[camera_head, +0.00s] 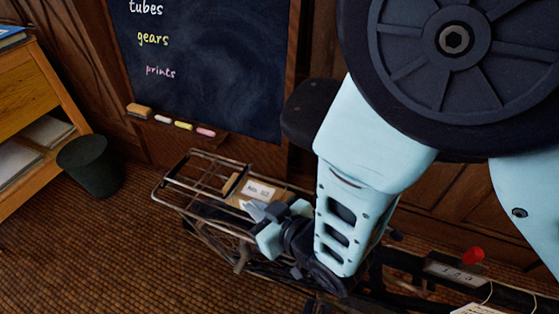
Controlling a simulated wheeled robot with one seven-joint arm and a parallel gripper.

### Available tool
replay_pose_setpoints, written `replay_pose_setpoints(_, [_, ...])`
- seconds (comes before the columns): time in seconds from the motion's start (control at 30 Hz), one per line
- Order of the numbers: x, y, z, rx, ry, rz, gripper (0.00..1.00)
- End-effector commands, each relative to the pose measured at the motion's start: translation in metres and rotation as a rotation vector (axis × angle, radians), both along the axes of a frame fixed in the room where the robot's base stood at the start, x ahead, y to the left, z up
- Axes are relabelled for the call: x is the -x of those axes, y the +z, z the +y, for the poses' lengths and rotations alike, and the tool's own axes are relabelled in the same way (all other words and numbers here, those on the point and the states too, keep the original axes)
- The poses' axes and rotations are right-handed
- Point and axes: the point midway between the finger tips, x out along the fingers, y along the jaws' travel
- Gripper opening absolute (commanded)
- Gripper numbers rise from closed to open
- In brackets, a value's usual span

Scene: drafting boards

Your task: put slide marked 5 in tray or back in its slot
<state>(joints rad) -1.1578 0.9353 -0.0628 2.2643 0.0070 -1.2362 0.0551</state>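No slide with a readable 5 shows in the head view. My gripper (262,224) is low in the middle of the view, over the right part of a metal rack (172,191). Its pale blue fingers point left, close to a small tan box (237,184) with a white label (258,190). The label's writing is too small to read surely. I cannot tell whether the fingers are open or hold anything. No tray is clearly seen. A dark bar with a small numbered plate (455,272) and a red knob (473,255) is at the lower right.
A chalkboard (215,70) hangs on the wood wall, with an eraser (138,110) and chalks on its ledge. A dark bin (91,166) stands beside a wooden cabinet (38,95) at left. A white paper (477,309) shows at the bottom right. The floor at lower left is clear.

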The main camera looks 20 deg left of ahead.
Motion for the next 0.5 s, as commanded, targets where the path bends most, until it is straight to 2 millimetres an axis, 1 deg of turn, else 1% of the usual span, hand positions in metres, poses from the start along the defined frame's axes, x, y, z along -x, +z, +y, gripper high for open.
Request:
replay_pose_setpoints(0.03, [0.001, -0.009, -0.001, 0.004, 0.001, 0.001, 0.0])
replay_pose_setpoints(0.1, [0.001, -0.02, -0.001, 0.004, 0.001, 0.003, 0.0])
replay_pose_setpoints(0.2, [0.001, -0.031, 0.0, 0.003, 0.0, 0.001, 0.0])
replay_pose_setpoints(0.5, [0.0, -0.033, 0.0, 0.002, 0.0, 0.001, 0.0])
